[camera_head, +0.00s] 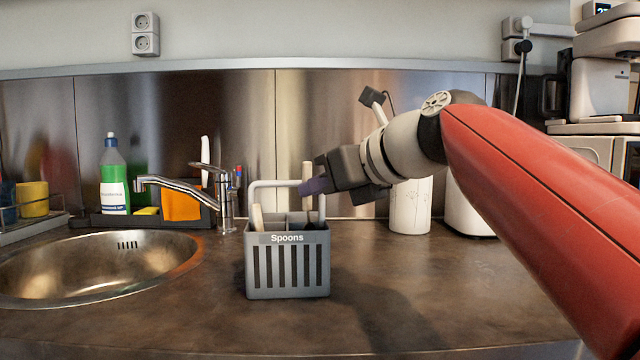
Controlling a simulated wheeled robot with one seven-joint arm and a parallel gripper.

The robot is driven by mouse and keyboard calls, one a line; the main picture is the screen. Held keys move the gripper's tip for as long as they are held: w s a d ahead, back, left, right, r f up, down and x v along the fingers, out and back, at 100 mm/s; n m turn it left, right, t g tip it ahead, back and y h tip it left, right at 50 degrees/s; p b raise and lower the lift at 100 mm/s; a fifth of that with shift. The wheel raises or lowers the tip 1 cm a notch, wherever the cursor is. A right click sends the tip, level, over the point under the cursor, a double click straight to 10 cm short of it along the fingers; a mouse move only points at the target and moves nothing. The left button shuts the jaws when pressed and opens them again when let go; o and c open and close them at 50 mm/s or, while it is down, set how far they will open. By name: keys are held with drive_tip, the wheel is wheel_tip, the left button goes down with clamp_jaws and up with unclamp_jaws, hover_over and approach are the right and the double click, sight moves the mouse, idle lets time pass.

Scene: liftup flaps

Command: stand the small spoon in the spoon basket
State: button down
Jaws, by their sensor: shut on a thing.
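The grey spoon basket (287,265), labelled "Spoons", stands upright on the counter with a pale handle (272,183) arching over it. My gripper (311,187) reaches in from the right, above the basket's right part, with its fingers shut. A light wooden small spoon (307,171) stands upright at the fingertips, one end sticking up above them. Its lower part passes down over the basket's right side; whether it touches the floor inside is hidden by the front wall. Another wooden piece (257,217) leans in the basket's left part.
A steel sink (100,265) with a tap (180,188) lies to the left. A green soap bottle (114,180) and an orange cloth (180,204) stand behind it. A white canister (410,207) stands behind my gripper. The counter right of the basket is clear.

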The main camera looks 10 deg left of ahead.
drive_tip(key=c, duration=1.4)
unclamp_jaws()
drive_tip(key=shift+o, duration=0.2)
drive_tip(key=v, duration=0.8)
drive_tip(key=shift+p, duration=0.3)
